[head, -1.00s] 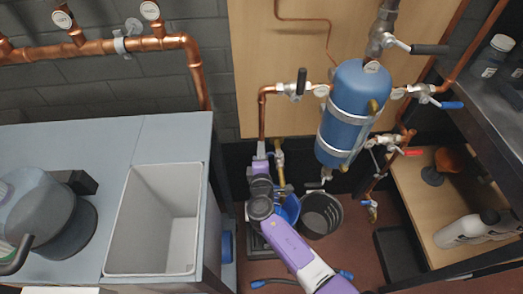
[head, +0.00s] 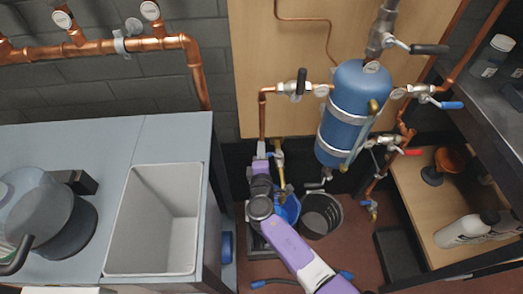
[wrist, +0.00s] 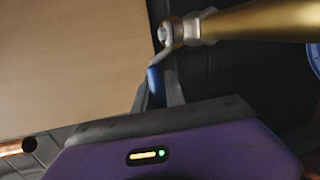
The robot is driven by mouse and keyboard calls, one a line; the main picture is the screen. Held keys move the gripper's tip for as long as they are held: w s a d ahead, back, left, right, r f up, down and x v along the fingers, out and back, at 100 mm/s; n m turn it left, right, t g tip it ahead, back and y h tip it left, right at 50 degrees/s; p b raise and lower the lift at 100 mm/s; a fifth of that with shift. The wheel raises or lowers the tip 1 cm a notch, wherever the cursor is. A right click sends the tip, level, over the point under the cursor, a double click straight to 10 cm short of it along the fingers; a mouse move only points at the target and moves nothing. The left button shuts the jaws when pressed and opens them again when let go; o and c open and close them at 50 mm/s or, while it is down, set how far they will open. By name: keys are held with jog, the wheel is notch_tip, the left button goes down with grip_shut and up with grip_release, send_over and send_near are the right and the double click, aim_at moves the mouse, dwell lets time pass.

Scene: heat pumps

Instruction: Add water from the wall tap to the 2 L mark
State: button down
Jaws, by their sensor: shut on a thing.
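The wall tap is a brass pipe (head: 282,180) at the back, left of the blue tank; in the wrist view its pipe (wrist: 255,20) runs off to the upper right. My gripper (wrist: 163,80) is shut on the tap's blue lever handle (wrist: 154,82), next to the metal valve stem. In the head view my purple arm reaches up to the tap and mostly hides the gripper. A blue bucket (head: 291,209) stands under the tap's end, partly covered by my arm. Its level marks and any water in it cannot be seen.
A dark grey bucket (head: 320,216) stands right of the blue one. The blue tank (head: 350,115) with valves and copper pipes hangs above. A counter with a sink (head: 153,220) is at left; a wooden shelf (head: 455,215) with bottles is at right.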

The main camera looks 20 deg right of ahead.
jog(key=shift+s+f+y, duration=0.15)
jog(key=shift+y, duration=0.15)
jog(key=shift+s+a+n+t+y+b, duration=0.2)
jog(key=shift+s+n+y+b, duration=0.1)
jog(key=shift+n+y, duration=0.45)
jog(key=shift+s+a+n+t+y+b, duration=0.1)
jog(key=shift+s+n+t+y+b, duration=0.15)
jog(key=shift+n+y, duration=0.45)
jog(key=c, duration=1.4)
grip_release()
jog(key=shift+s, duration=0.1)
jog(key=shift+p+v, duration=0.55)
jog(key=shift+v, duration=3.3)
